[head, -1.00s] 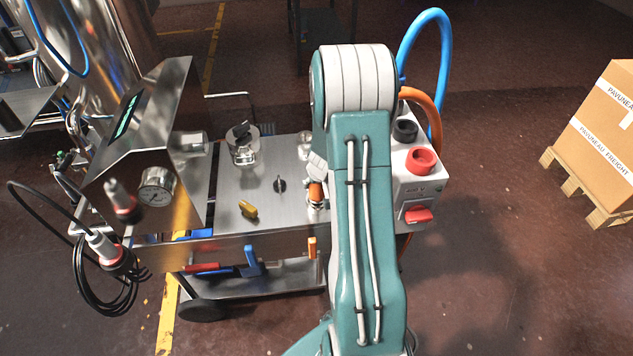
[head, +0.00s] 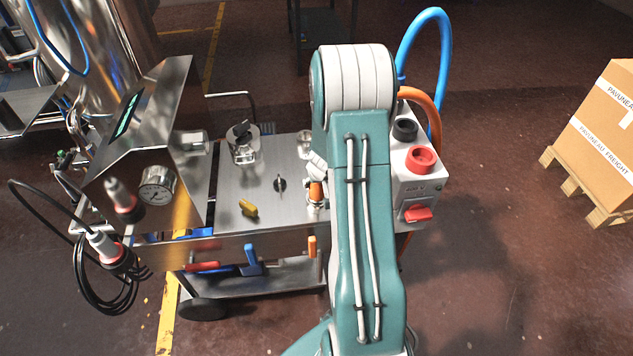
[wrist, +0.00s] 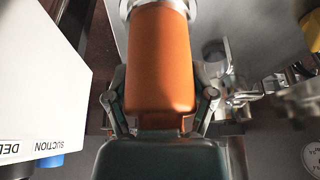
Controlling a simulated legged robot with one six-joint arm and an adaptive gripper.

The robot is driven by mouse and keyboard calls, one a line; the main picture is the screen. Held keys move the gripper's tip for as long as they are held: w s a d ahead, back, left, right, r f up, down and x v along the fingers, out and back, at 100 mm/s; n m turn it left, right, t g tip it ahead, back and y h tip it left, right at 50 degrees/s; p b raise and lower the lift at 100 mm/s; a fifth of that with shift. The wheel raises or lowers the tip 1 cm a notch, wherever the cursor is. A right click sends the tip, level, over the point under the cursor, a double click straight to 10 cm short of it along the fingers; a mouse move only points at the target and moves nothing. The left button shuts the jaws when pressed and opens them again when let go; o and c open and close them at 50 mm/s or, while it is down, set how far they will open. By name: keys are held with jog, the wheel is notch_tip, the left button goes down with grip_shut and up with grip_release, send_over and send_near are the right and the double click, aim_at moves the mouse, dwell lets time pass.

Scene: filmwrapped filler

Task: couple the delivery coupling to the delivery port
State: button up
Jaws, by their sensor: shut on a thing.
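In the wrist view my gripper (wrist: 160,97) is shut on an orange cylindrical coupling (wrist: 160,62), with a finger on each side. A bright metal collar (wrist: 160,7) sits at the coupling's far end and is cut off by the top edge. In the head view a small orange piece with metal below it (head: 315,193) shows beside my arm; my gripper's jaws are largely hidden there. A white box (wrist: 40,80) at the left of the wrist view carries the words SUCTION and a partly cut-off DEL. I cannot make out the delivery port or whether the collar touches it.
A steel cart top (head: 270,215) carries a yellow handle (head: 249,209) and a black knob (head: 280,184). The pump box (head: 408,180) has a red knob (head: 421,159), with blue (head: 444,70) and orange hoses behind it. A boxed pallet (head: 600,140) stands far right.

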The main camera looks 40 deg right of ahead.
jog(key=o, duration=1.2)
jog(key=shift+f, duration=0.25)
jog(key=shift+o, duration=0.2)
jog(key=shift+r, duration=0.15)
jog(key=shift+s+r, duration=0.15)
jog(key=shift+r, duration=0.15)
jog(key=v, duration=1.1)
